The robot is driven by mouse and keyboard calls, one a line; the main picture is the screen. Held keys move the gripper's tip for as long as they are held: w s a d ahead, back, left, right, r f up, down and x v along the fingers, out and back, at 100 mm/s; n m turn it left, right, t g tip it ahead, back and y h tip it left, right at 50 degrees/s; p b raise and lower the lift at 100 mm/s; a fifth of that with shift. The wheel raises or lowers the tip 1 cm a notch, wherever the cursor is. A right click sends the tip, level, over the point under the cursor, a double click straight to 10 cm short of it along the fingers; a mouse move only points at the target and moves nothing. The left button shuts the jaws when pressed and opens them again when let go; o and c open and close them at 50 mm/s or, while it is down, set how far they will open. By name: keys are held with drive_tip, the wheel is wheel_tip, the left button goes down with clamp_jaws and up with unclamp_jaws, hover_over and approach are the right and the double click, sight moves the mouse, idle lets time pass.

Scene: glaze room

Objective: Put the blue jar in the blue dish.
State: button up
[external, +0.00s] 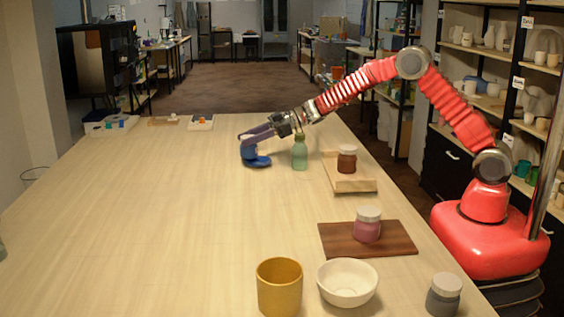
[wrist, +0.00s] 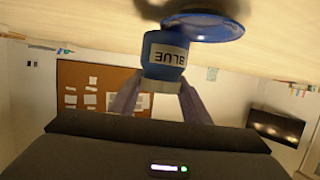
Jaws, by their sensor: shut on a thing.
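The blue jar (external: 247,153) has a pale lid and is held at the far middle of the table. In the wrist view the jar (wrist: 167,55) shows a white label reading BLUE, upside down in that picture. My gripper (external: 245,138) is shut on it, with one finger on each side of the lid in the wrist view (wrist: 158,102). The blue dish (external: 263,162) is low and round, on the table right by the jar's base. In the wrist view the dish (wrist: 225,30) is partly hidden behind the jar. I cannot tell whether the jar touches it.
A green bottle (external: 300,153) stands close to the right of the dish. A brown jar (external: 347,158) is on a wooden tray (external: 356,186), a pink jar (external: 367,225) on a dark board (external: 335,240). A yellow pot (external: 279,288), white bowl (external: 347,285) and grey jar (external: 443,296) stand nearer.

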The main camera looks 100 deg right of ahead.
drive_tip(key=o, duration=1.3)
drive_tip(key=shift+o, duration=0.2)
drive_tip(key=shift+r, duration=0.1)
drive_tip(key=v, duration=1.2)
